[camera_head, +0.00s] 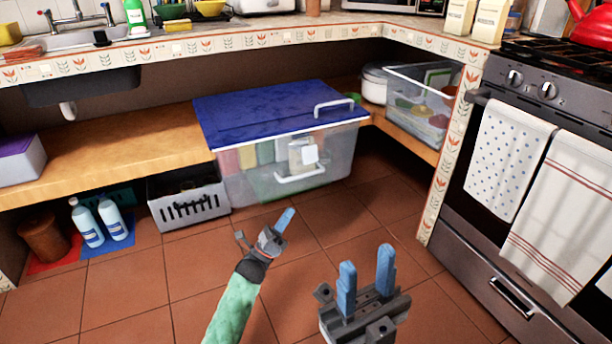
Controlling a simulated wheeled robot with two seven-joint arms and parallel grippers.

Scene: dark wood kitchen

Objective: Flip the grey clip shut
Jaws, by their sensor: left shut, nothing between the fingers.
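A large clear storage box (235,190) with a blue lid (265,112) stands at the lower shelf. A pale grey clip (334,107) shaped like a loop sticks up at the lid's front right edge. A second pale loop (300,175) shows low on the box's front wall; I cannot tell if it is a clip or a handle. My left gripper (285,219) is shut and empty, in front of and below the box, apart from both loops. My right gripper (366,258) is open and empty, lower and to the right, over the floor.
A grey basket (188,205) and two bottles (88,224) stand left of the box. A clear bin (420,105) sits on the shelf to the right. The counter edge (260,40) overhangs behind the lid. The oven (530,170) stands at right. The tiled floor in front is clear.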

